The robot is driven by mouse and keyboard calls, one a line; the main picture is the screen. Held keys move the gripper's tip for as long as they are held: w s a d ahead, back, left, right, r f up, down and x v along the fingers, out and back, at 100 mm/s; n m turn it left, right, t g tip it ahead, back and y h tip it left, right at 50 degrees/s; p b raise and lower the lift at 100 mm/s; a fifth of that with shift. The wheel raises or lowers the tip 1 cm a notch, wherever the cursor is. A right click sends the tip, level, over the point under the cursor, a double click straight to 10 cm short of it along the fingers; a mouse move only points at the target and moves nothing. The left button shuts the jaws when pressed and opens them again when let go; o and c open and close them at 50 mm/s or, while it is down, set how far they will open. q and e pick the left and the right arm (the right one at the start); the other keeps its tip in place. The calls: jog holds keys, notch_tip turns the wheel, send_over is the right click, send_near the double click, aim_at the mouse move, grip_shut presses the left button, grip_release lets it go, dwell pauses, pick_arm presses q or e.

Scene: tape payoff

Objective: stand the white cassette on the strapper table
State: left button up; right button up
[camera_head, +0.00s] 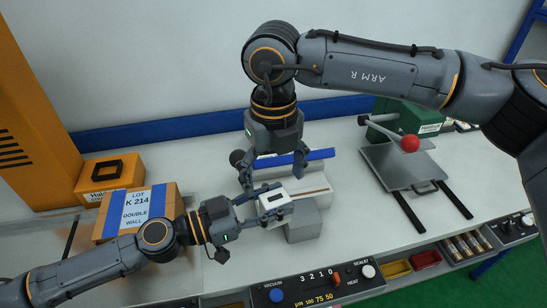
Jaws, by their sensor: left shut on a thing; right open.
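I cannot tell for certain which surface is the strapper table; the white worktop (345,240) spreads under these things.
A green machine (400,118) with a red ball knob (409,143) and a grey plate (400,166) stands at right. A cardboard box (140,208) and an orange case (108,176) are at left. A blue bar (322,154) lies behind the cassette. A control panel (318,284) lines the front.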

aim_at(274, 199)
notch_tip(274, 199, down, 7)
jog(key=shift+f, duration=0.15)
jog(key=shift+c, duration=0.4)
pick_arm(q)
jog(key=shift+r, duration=0.1)
pick_arm(e)
jog(key=c, duration=1.1)
pick_arm(q)
jog(key=o, duration=0.9)
pick_arm(e)
jog(key=shift+c, duration=1.1)
pick_arm(q)
jog(key=o, duration=0.5)
